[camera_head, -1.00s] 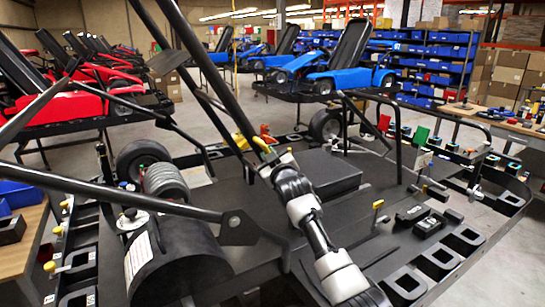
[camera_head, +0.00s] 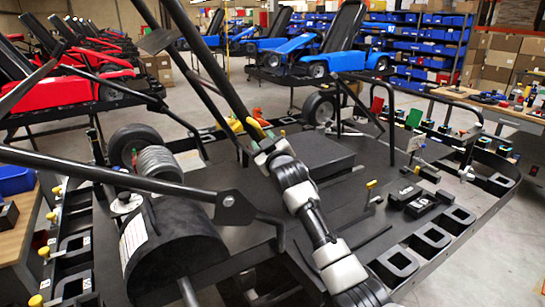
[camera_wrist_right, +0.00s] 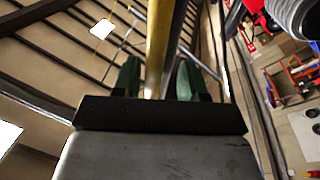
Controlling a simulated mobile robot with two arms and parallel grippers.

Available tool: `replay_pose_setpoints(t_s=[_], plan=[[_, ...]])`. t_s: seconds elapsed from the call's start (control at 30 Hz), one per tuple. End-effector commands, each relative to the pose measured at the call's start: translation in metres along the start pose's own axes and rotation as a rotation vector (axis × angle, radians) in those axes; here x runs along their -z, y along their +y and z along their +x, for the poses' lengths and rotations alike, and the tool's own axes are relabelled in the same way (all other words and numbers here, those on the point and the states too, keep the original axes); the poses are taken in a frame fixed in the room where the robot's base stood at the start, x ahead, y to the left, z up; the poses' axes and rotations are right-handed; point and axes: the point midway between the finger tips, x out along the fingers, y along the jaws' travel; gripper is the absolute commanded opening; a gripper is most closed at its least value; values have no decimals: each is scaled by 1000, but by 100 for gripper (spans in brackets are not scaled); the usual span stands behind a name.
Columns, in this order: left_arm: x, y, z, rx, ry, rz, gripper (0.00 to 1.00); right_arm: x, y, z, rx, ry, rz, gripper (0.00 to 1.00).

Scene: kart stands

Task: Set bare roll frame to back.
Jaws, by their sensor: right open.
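The bare roll frame (camera_head: 110,178) is a set of black tubes. One long tube crosses the left of the head view, and others slope up to the top left. My right gripper (camera_head: 258,132) reaches in from the lower right to the foot of the sloping tubes, by a yellow part. In the right wrist view its green fingers (camera_wrist_right: 158,78) stand apart, with a yellow and dark tube (camera_wrist_right: 160,45) running between them. I cannot tell whether they touch it. My left gripper is out of view.
A black kart stand (camera_head: 430,240) with empty square pockets spreads below my arm. A black drum (camera_head: 170,250) and grey coil (camera_head: 160,165) sit on its left. Red karts (camera_head: 70,95) and a blue kart (camera_head: 345,60) stand behind. A wooden bench (camera_head: 490,108) is at right.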

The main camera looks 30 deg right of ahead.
Motion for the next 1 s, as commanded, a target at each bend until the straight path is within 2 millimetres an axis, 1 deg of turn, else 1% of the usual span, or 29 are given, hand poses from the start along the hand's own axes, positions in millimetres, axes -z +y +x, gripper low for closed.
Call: replay_pose_setpoints(t_s=[0.03, 0.1, 0.3, 0.4, 0.5, 0.67, 1.0], plan=[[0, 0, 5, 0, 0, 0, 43, -3, -1, -10, -1, 2, -1, 42], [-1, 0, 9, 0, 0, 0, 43, -3, -2, -22, -1, 2, -2, 42], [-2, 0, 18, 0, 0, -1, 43, -2, -2, -56, 1, 2, -2, 42], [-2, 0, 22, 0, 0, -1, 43, -1, -2, -70, 0, 2, -2, 42], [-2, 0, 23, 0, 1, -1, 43, -1, -2, -79, 1, 1, -2, 42], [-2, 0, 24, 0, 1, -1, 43, 0, -2, -85, 1, 1, -2, 42], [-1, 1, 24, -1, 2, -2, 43, 1, -2, -85, 1, 1, -2, 42]])
